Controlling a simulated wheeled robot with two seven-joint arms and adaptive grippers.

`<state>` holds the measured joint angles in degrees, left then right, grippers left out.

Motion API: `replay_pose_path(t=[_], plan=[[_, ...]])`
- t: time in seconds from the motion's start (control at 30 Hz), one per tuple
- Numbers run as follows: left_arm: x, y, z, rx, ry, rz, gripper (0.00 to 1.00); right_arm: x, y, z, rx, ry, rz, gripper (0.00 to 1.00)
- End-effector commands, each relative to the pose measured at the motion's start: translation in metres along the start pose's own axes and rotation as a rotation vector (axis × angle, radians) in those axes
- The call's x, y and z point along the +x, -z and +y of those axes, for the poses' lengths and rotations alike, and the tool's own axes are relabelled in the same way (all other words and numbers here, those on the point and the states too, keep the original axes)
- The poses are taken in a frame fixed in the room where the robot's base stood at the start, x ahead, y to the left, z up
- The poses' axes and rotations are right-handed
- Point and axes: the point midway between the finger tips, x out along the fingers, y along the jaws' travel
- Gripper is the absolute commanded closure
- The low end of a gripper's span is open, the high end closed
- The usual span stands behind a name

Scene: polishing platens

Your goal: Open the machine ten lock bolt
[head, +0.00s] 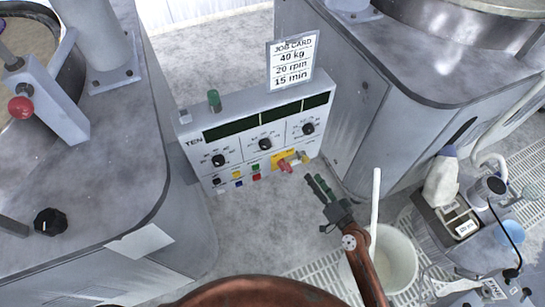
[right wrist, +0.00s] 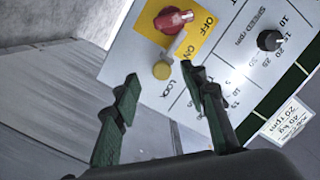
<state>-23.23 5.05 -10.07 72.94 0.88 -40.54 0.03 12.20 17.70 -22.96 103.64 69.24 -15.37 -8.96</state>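The machine TEN control panel (head: 250,125) faces me in the head view. Its yellow switch plate (right wrist: 190,38) carries a red rotary handle (right wrist: 173,19), marked OFF and ON. In the head view the knob (head: 303,157) is at the panel's lower right. My right gripper (head: 315,184) is open and empty, just short of the panel. In the right wrist view its fingertips (right wrist: 160,82) are spread either side of the knob, apparently not touching it. My left gripper is not in view.
A job card (head: 291,62) stands at the panel's top right, and a green button (head: 213,97) at its top left. Dials and small coloured buttons fill the panel. Machine housings flank the panel.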

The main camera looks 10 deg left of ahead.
Motion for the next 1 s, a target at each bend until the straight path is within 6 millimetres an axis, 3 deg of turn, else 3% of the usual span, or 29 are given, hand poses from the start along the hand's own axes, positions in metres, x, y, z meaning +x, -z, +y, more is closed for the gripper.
replay_pose_path(t=[0.13, 0.6, 1.0], plan=[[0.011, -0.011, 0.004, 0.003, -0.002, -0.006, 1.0, 0.015, 0.015, 0.002, 0.026, 0.006, 0.046, 0.6], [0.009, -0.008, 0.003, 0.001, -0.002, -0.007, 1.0, 0.079, 0.018, 0.002, 0.031, 0.006, 0.05, 0.6], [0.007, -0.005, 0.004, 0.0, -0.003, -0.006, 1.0, 0.089, 0.018, 0.002, 0.03, 0.005, 0.048, 0.6]])
